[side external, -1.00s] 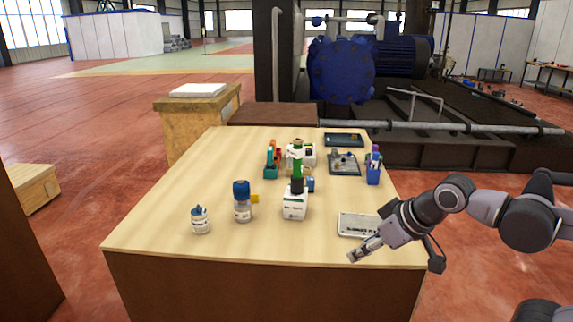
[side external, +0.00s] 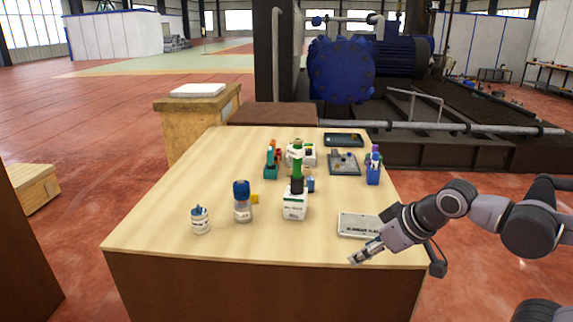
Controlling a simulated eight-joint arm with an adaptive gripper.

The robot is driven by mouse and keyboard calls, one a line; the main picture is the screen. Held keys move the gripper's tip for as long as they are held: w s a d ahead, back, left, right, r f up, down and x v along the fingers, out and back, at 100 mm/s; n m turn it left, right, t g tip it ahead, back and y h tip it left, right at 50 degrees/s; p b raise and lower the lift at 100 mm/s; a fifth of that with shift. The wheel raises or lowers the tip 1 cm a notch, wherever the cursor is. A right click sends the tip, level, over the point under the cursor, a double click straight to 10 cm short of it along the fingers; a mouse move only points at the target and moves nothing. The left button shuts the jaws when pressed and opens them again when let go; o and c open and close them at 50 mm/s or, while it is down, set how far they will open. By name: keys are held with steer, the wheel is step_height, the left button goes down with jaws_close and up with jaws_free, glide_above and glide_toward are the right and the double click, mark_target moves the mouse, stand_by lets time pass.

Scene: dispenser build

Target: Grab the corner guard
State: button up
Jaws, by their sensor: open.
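I cannot tell for certain which small part is the corner guard. A small yellow piece (side external: 255,198) sits just right of a blue-capped clear bottle (side external: 242,203) on the wooden table (side external: 170,235); its shape is too small to make out. My gripper (side external: 356,258) is at the table's front right, low near the front edge and beside a light plate with dark lettering (side external: 352,224). It is open, and I see nothing held in it. It is well to the right of the yellow piece.
A white box with a dark and green bottle on it (side external: 295,205) stands mid-table. A small white jar (side external: 200,221) is at the front left. A dark parts tray (side external: 344,163), a purple-blue holder (side external: 373,170) and a teal rack (side external: 271,170) stand farther back. The left side is clear.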

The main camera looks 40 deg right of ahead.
steer(key=shift+c, duration=0.7)
